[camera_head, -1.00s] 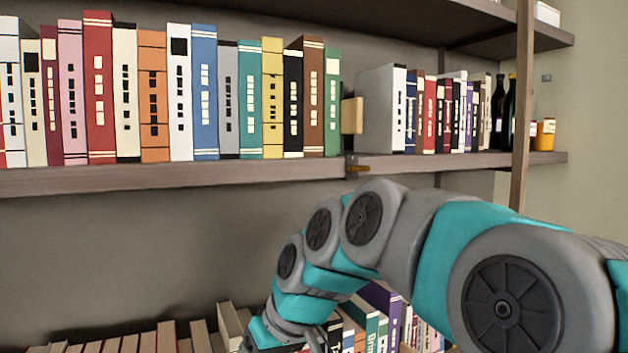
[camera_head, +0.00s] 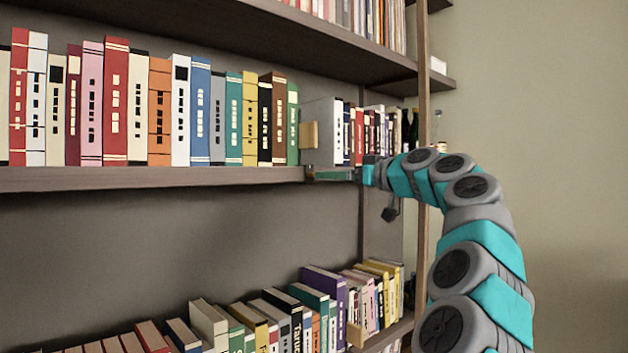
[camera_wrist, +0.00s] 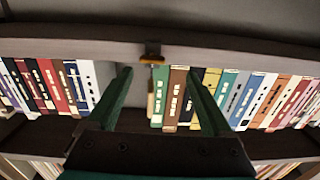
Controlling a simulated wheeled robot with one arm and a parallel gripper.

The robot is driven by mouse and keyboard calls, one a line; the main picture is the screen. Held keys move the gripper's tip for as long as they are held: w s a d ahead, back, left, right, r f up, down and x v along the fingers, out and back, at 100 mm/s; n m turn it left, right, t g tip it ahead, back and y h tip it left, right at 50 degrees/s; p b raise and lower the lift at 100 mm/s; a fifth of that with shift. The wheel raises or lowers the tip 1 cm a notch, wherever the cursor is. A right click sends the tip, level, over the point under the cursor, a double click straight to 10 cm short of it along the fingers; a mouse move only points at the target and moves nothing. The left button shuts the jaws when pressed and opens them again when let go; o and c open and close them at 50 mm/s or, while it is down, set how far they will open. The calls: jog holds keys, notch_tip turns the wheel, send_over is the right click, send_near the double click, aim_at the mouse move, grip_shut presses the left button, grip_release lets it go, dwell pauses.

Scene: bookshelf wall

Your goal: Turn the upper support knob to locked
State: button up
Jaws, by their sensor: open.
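The upper support knob (camera_wrist: 152,58) is a small orange-brown piece on a dark bracket at the shelf's front edge, at the top middle of the wrist view. In the head view its dark bracket (camera_head: 310,173) shows at the shelf edge, and the knob is mostly hidden by my gripper. My gripper (camera_wrist: 159,78) is open and empty. Its two dark green fingers stand wide apart, with the knob a little left of centre between them in the picture. In the head view my gripper (camera_head: 338,174) points left at the shelf edge. I cannot tell whether it touches the knob.
The upper shelf (camera_head: 150,180) holds a row of upright books, with a wooden block (camera_head: 309,135) at the row's right end. A lower shelf holds more books (camera_head: 265,315). A wooden post (camera_head: 423,120) stands close to my arm. The space between the shelves is open.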

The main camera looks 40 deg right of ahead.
jog(key=w+p, duration=0.1)
jog(key=w, duration=0.6)
jog(key=shift+d+h+p, duration=0.25)
jog(key=shift+h+p, duration=0.05)
jog(key=shift+r, duration=0.1)
grip_shut()
dwell(0.7)
